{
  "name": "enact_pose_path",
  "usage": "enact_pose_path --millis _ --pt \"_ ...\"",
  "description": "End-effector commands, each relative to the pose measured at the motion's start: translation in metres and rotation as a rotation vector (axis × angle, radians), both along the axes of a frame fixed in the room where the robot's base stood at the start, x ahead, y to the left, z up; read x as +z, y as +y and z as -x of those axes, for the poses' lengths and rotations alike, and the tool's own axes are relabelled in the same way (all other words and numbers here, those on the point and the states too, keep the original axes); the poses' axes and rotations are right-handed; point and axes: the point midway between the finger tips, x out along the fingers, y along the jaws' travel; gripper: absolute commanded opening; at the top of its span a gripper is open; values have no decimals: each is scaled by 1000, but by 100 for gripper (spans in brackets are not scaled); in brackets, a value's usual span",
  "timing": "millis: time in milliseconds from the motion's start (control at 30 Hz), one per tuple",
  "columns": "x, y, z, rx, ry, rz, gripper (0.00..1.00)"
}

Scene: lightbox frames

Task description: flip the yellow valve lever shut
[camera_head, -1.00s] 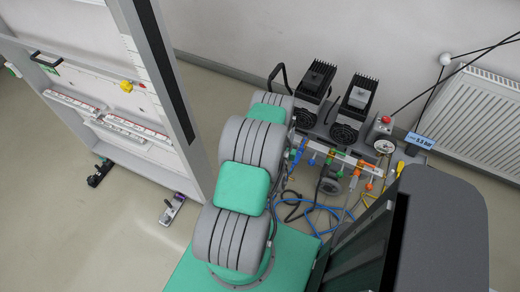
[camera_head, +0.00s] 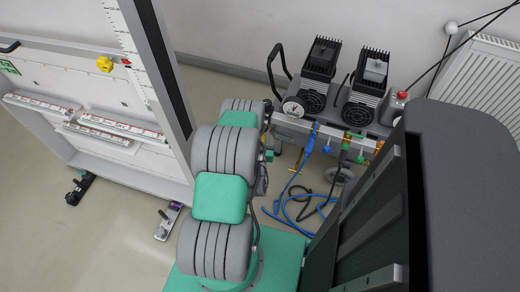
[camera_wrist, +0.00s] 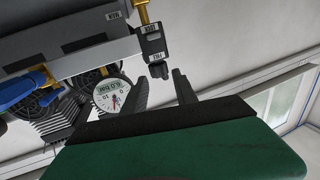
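The yellow valve lever is not clearly made out. In the wrist view a gold-yellow fitting (camera_wrist: 141,12) shows at the top beside black labelled blocks (camera_wrist: 153,41), and another yellow-gold part (camera_wrist: 41,77) is at the left. In the head view a small yellow part (camera_head: 378,147) shows at the manifold's right end, partly behind my body. My gripper (camera_wrist: 161,77) is open in the wrist view, its two dark fingers apart and nothing seen held. A small black knob (camera_wrist: 158,70) appears between the fingertips; contact cannot be told. My arm hides the gripper in the head view.
The twin-motor compressor (camera_head: 318,60) stands against the wall, with a gauge (camera_head: 293,107). Its gauge dial also shows in the wrist view (camera_wrist: 112,97). Blue hoses (camera_head: 292,212) lie on the floor. A white panel frame (camera_head: 150,60) with a yellow knob (camera_head: 104,64) stands left. A radiator (camera_head: 485,75) is right.

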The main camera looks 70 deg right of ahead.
Motion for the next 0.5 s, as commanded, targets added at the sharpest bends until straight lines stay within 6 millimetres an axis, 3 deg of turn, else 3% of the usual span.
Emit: enact_pose_path --millis 33,200,300,400,500 --pt "-35 0 1 -2 0 -1 34" --pt "-115 0 4 -7 0 -1 34" --pt "-154 -1 5 -10 0 0 34" --pt "-174 -2 6 -11 0 0 34" --pt "-179 -2 6 -11 0 1 34"
